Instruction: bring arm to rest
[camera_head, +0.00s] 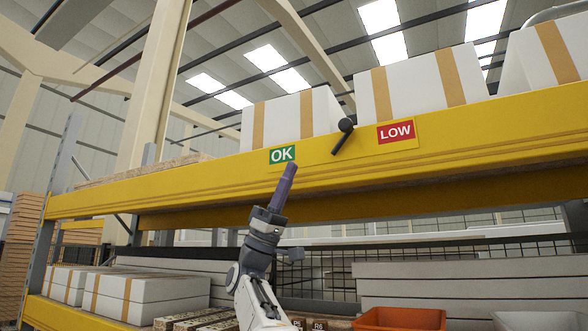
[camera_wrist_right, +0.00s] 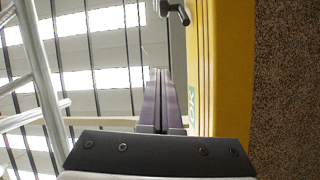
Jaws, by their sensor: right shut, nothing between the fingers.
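My right gripper (camera_head: 289,171) is raised in front of the yellow shelf beam, its fingertips just below the green OK sign (camera_head: 282,154). Its fingers are shut with nothing between them. In the right wrist view the closed purple-grey fingers (camera_wrist_right: 159,75) point away from the camera, alongside the yellow beam (camera_wrist_right: 222,70). I cannot tell whether the fingertips touch the beam. My left gripper is not in view.
A black lever (camera_head: 343,135) sits on the yellow beam (camera_head: 440,140) between the OK sign and the red LOW sign (camera_head: 396,132). White boxes (camera_head: 420,84) stand on the upper shelf. Below are more boxes (camera_head: 150,295) and an orange bin (camera_head: 400,319).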

